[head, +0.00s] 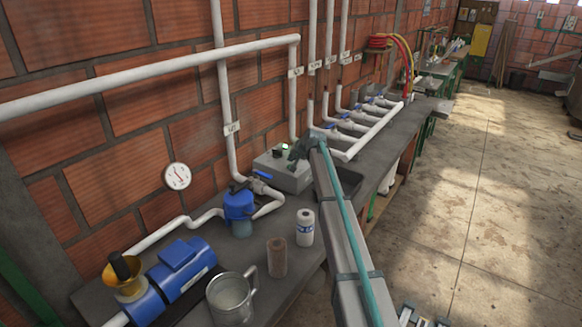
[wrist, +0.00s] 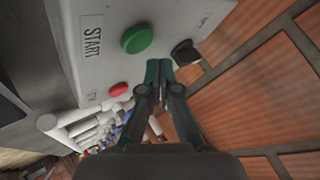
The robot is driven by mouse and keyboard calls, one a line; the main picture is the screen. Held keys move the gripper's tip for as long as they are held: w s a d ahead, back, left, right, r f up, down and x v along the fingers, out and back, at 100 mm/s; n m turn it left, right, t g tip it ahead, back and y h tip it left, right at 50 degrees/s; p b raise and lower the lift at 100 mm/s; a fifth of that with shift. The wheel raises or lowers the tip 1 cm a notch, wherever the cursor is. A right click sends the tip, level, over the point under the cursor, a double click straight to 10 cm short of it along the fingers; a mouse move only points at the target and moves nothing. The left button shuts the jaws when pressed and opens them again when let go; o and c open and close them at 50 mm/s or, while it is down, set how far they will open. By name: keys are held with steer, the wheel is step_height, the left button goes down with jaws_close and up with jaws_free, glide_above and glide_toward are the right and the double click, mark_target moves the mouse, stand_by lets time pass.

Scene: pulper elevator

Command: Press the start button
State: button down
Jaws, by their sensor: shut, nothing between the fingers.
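The start button is a round green button (wrist: 138,38) next to a "START" label on a light grey control box (wrist: 88,60) in the wrist view. My gripper (wrist: 158,68) is shut and empty. In that view its fingertips lie below and to the right of the green button, apart from it in the picture. Whether they touch the box face cannot be told.
A red button (wrist: 119,89) and a black knob (wrist: 184,52) flank the green button. White pipes (head: 362,142) with blue valves run close beyond the box. A blue pump (head: 180,268), a metal jug (head: 232,298) and a white bottle (head: 305,228) stand on the bench.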

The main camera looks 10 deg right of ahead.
steer(key=shift+r+p, duration=0.55)
steer(key=shift+r, duration=1.6)
